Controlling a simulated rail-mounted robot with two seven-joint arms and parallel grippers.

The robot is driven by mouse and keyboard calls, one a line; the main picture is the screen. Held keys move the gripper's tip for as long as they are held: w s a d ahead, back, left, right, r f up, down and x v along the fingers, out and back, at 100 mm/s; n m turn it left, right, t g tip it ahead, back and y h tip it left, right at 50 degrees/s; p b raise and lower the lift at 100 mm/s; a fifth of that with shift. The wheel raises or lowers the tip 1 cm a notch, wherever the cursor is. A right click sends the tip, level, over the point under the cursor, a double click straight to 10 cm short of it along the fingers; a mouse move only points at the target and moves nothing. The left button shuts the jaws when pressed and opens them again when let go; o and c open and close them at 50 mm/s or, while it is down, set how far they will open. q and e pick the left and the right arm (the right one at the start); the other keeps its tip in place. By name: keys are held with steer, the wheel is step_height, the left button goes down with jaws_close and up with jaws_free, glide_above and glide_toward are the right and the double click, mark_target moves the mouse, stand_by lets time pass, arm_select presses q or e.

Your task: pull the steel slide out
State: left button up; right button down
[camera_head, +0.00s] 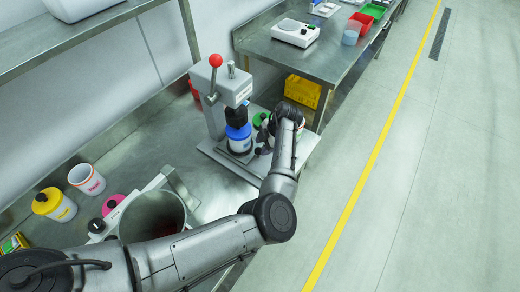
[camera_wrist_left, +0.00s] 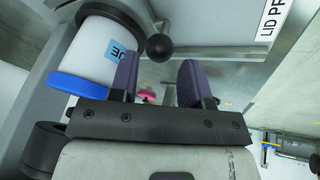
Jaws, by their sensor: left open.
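The lid press (camera_head: 225,90) stands on the steel bench with a red ball lever. A white jar with a blue lid (camera_head: 238,138) stands under its black head, on the pale steel base (camera_head: 222,160). The jar also shows in the left wrist view (camera_wrist_left: 92,50). My left gripper (camera_head: 264,138) is at the right of this jar, low over the base. In the left wrist view its two dark fingers (camera_wrist_left: 158,68) are open and empty. A black ball knob (camera_wrist_left: 159,47) on a steel rod shows at the gap, just beyond the fingertips. I cannot tell which steel part is the slide.
A green-lidded jar (camera_head: 261,119) is partly hidden by my wrist. A steel pot (camera_head: 152,214), a yellow-lidded jar (camera_head: 54,204) and a white cup (camera_head: 86,179) stand at the left. A yellow crate (camera_head: 302,91) is behind. The floor at the right is clear.

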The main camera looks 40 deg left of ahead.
mark_target(260, 149)
arm_select(q)
steer(key=shift+x, duration=1.7)
steer(key=shift+c, duration=0.2)
steer(key=shift+w, duration=0.1)
jaws_close()
